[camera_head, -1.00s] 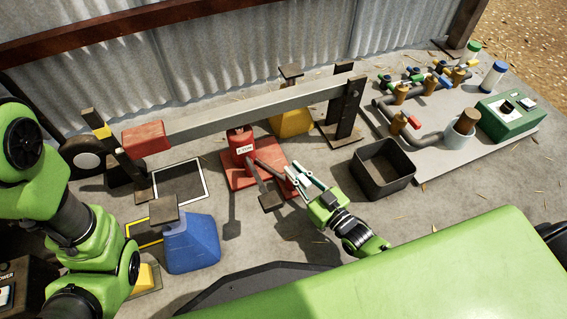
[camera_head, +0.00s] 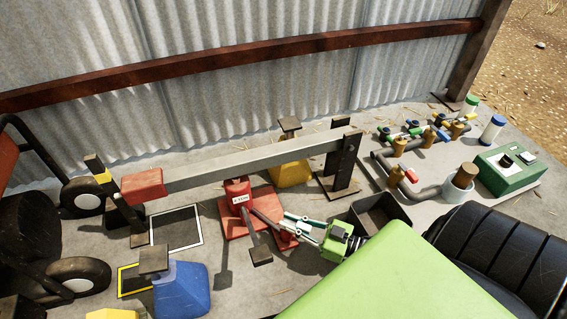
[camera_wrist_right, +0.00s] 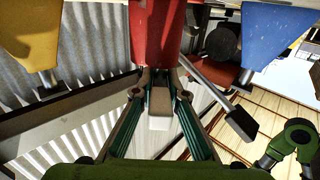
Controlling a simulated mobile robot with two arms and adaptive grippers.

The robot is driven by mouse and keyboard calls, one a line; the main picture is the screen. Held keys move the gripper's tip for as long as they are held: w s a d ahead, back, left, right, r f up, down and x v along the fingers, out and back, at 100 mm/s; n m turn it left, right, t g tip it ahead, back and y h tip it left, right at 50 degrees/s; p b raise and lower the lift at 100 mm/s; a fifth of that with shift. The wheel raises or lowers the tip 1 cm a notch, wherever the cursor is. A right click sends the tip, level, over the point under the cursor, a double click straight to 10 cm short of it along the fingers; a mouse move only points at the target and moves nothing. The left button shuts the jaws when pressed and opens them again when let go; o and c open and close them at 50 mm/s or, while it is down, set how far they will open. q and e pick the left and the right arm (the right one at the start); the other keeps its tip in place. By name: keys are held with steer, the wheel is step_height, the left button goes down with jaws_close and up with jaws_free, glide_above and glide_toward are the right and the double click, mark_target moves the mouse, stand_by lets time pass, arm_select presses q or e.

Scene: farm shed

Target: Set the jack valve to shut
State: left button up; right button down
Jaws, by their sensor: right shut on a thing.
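The red jack (camera_head: 237,193) with a white label stands on a red base plate (camera_head: 234,226) under the long grey beam. My right gripper (camera_head: 285,226) reaches in from the right, low beside the jack. In the right wrist view the jack's red body (camera_wrist_right: 157,35) is straight ahead. There my right gripper (camera_wrist_right: 160,82) is shut on a small pale lever (camera_wrist_right: 159,122), apparently the jack valve. Its exact turn cannot be read. A dark pump handle (camera_head: 250,234) with a black pad slants beside the gripper. My left gripper is not in view.
A grey beam (camera_head: 240,162) with a red end block spans above the jack. A black bin (camera_head: 377,212) and a pipe board with a green box (camera_head: 508,170) are at right.

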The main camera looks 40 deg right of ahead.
mark_target(291, 223)
stand_by(0.3)
steer(key=c, duration=2)
jaws_free()
steer(key=shift+o, duration=0.2)
steer(key=shift+r, duration=0.1)
step_height(291, 223, up, 10)
steer(key=shift+f, duration=0.15)
